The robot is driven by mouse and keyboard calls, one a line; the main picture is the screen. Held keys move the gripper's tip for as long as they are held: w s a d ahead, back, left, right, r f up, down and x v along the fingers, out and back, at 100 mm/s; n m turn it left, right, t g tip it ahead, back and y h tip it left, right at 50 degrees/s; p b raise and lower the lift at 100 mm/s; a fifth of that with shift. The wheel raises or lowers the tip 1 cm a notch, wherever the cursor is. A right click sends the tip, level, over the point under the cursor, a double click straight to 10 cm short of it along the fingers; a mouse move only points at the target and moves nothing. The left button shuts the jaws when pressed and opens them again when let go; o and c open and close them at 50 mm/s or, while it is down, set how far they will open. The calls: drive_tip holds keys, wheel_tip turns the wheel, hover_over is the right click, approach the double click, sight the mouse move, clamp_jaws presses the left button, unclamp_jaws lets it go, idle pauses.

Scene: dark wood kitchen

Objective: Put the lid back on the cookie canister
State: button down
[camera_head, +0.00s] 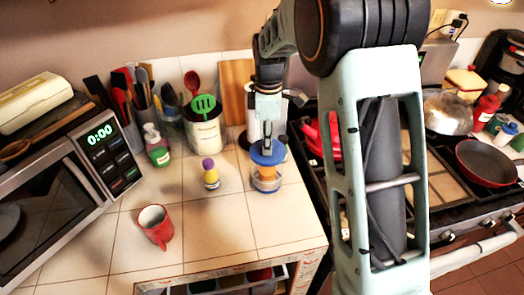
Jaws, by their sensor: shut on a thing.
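The cookie canister (265,180) stands upright on the tiled counter, near its right edge beside the stove. It looks clear, with orange-brown contents and a blue band low down. The round blue lid (279,157) is at the canister's top. My gripper (267,143) points down from above and is shut on the lid's middle. The lid looks about level and roughly over the canister's mouth. I cannot tell whether it touches the rim, since the lid hides the mouth.
A purple-capped yellow bottle (210,175) stands left of the canister, and a red mug (156,226) is nearer the front. A utensil crock (205,133) and a paper towel roll (252,112) stand behind. The microwave (70,180) is at left, the stove (450,190) at right.

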drive_tip(key=shift+w, duration=0.2)
drive_tip(key=shift+s+f+b, duration=0.1)
drive_tip(key=shift+f+b, duration=0.6)
drive_tip(key=shift+f, duration=0.25)
drive_tip(key=shift+f+b, duration=1.45)
drive_tip(key=shift+f, duration=0.75)
drive_tip(key=shift+f, duration=0.15)
drive_tip(key=c, duration=1.1)
unclamp_jaws()
drive_tip(key=shift+c, duration=0.2)
